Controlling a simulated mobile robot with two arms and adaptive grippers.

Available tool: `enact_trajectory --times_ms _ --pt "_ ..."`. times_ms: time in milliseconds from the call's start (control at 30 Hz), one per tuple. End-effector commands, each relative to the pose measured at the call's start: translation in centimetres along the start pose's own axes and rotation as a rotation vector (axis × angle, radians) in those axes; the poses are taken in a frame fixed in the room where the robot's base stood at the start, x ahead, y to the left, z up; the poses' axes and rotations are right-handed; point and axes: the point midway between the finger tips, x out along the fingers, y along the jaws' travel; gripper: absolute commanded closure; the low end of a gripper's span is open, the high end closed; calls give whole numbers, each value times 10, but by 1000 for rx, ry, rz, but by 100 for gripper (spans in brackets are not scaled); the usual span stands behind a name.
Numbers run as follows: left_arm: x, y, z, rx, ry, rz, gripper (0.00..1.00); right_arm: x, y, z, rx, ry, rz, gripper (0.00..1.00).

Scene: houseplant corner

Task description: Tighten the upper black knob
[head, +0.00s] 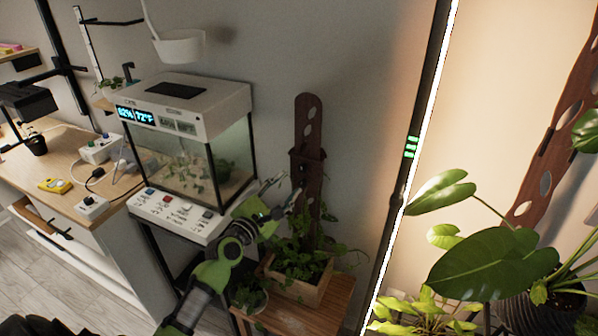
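My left gripper (285,188) reaches up from the bottom centre, in front of the dark wooden plant support (308,115). Its fingers look spread apart, with nothing visible between them. The support is an upright board with round holes and a darker band (306,156) across it. It stands in a wooden planter box (303,287) with leafy green plants. I cannot make out an upper black knob for certain; any knob on the support is too small, dark or covered by the gripper. My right gripper is not in view.
A glass terrarium (232,150) with a lit display stands left of the gripper, above a panel of buttons (178,213). The planter rests on a wooden stand (325,310). A bright light pole (411,150) and large-leaved plants (490,258) are on the right.

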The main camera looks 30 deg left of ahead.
Motion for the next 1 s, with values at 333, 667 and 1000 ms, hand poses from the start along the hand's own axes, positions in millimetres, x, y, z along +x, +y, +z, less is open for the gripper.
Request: enact_trajectory --times_ms 333,667,1000 --pt "62 0 0 2 0 0 63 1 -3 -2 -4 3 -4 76" --pt "74 -1 -1 2 1 -1 63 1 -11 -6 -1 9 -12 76" --pt "74 -1 -1 2 1 -1 100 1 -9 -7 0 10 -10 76"
